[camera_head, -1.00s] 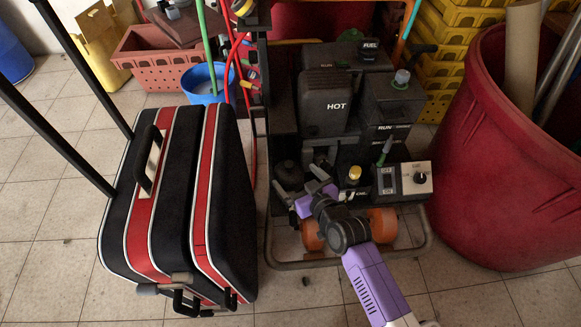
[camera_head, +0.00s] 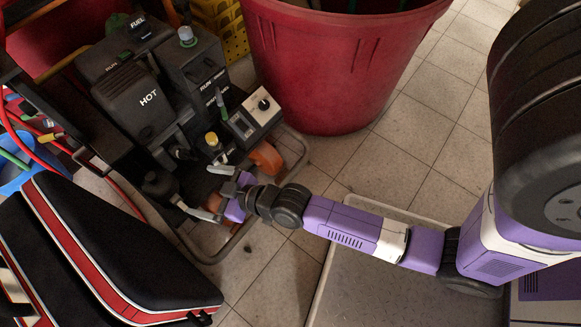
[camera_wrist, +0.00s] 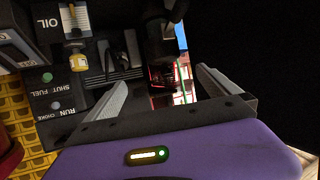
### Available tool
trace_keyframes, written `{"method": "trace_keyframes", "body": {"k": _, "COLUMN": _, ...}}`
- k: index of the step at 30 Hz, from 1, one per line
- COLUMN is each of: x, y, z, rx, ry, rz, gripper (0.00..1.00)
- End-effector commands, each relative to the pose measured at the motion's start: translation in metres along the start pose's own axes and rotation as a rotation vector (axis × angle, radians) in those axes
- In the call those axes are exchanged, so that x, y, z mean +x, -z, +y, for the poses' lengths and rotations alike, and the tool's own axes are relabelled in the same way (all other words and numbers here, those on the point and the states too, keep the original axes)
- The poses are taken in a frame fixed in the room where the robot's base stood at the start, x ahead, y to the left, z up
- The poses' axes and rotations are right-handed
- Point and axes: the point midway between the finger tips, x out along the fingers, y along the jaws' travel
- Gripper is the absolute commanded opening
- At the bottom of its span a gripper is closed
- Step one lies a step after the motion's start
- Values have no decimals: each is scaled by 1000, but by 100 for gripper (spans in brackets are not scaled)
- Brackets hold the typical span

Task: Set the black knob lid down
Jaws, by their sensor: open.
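A dark rounded piece that looks like the black knob lid (camera_head: 160,184) is at the lower front corner of the black machine (camera_head: 130,100). In the wrist view a dark upright shape (camera_wrist: 160,45), probably the same piece, shows ahead between the fingers. My gripper (camera_head: 196,188) is open beside it, fingers pointing toward it. In the wrist view both fingers of my gripper (camera_wrist: 163,90) are spread, with a clear gap between them. I cannot tell whether the lid's underside rests on anything; it is dark there.
A black and red suitcase (camera_head: 110,250) lies close at the lower left. A large red bin (camera_head: 325,70) stands behind, at the top centre. The machine's metal tube frame (camera_head: 212,260) and orange wheel (camera_head: 266,157) are near my gripper. Tiled floor (camera_head: 420,130) is open to the right.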

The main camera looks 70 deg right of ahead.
Motion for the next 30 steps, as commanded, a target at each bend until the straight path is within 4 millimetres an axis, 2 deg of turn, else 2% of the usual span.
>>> {"method": "trace_keyframes", "body": {"k": 1, "x": -27, "y": -10, "z": 0, "rx": -2, "ry": -9, "rz": -4, "gripper": 100}}
{"method": "trace_keyframes", "body": {"k": 3, "x": -61, "y": -14, "z": -1, "rx": -3, "ry": -21, "rz": 4, "gripper": 100}}
{"method": "trace_keyframes", "body": {"k": 8, "x": -136, "y": -12, "z": -4, "rx": -2, "ry": -40, "rz": 28, "gripper": 100}}
{"method": "trace_keyframes", "body": {"k": 12, "x": -199, "y": 4, "z": -10, "rx": 5, "ry": -47, "rz": 52, "gripper": 100}}
{"method": "trace_keyframes", "body": {"k": 15, "x": -239, "y": 21, "z": -14, "rx": 11, "ry": -48, "rz": 69, "gripper": 100}}
{"method": "trace_keyframes", "body": {"k": 18, "x": -271, "y": 40, "z": -18, "rx": 19, "ry": -46, "rz": 85, "gripper": 100}}
{"method": "trace_keyframes", "body": {"k": 21, "x": -293, "y": 56, "z": -22, "rx": 26, "ry": -43, "rz": 97, "gripper": 100}}
{"method": "trace_keyframes", "body": {"k": 24, "x": -305, "y": 67, "z": -24, "rx": 30, "ry": -41, "rz": 106, "gripper": 100}}
{"method": "trace_keyframes", "body": {"k": 30, "x": -311, "y": 72, "z": -24, "rx": 33, "ry": -40, "rz": 111, "gripper": 100}}
